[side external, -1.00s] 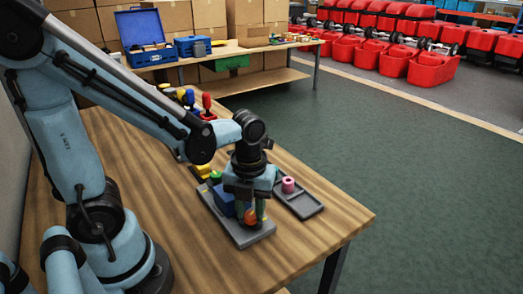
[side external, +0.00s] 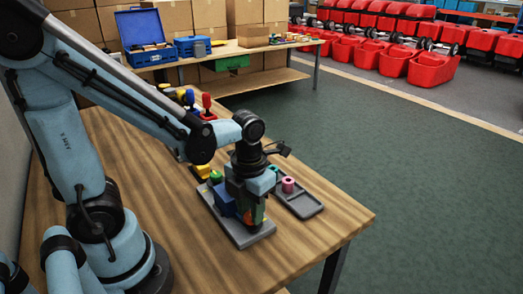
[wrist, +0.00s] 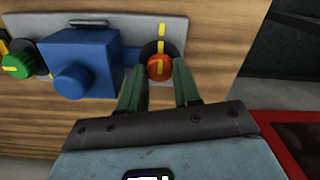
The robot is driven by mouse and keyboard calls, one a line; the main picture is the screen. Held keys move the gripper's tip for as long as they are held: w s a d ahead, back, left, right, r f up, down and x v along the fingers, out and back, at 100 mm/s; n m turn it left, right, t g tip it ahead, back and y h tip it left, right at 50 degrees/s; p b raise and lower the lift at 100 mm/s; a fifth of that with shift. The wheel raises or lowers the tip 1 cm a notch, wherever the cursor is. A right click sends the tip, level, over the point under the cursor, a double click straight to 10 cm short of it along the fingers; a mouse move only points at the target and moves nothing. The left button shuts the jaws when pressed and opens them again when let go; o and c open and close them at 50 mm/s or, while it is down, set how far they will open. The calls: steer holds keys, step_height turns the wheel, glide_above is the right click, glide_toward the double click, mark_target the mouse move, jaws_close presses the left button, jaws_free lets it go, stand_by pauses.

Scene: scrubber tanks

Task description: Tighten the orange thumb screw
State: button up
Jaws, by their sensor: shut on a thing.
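The orange thumb screw (wrist: 159,67) has a round knob with a yellow mark and sits in a dark round seat on a grey plate (wrist: 213,50). A yellow line on the plate runs up from the seat. My gripper (wrist: 160,79) is shut on the screw, with one green finger on each side. In the side external view, my gripper (side external: 252,217) points down over the plate, and only a bit of the orange knob (side external: 248,216) shows between the fingers.
A blue block (wrist: 85,62) with a round boss stands on the plate close to the screw. A green knob (wrist: 17,65) is beyond it. A grey tray (side external: 308,208) with a pink piece (side external: 288,185) lies to the right. The table's front is clear.

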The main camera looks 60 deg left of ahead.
steer(key=o, duration=1.1)
steer(key=shift+c, duration=0.2)
steer(key=shift+r, duration=0.1)
step_height(320, 180, up, 12)
stand_by(0.5)
steer(key=f+n+t, duration=0.1)
steer(key=n+t, duration=0.1)
steer(key=n, duration=0.9)
steer(key=w+a+f+n+t, duration=0.1)
steer(key=n+t, duration=0.1)
steer(key=n, duration=0.9)
steer(key=w+f+n+t, duration=0.1)
steer(key=n+t, duration=0.2)
steer(key=n, duration=0.8)
steer(key=shift+w+a, duration=0.2)
steer(key=shift+w, duration=0.05)
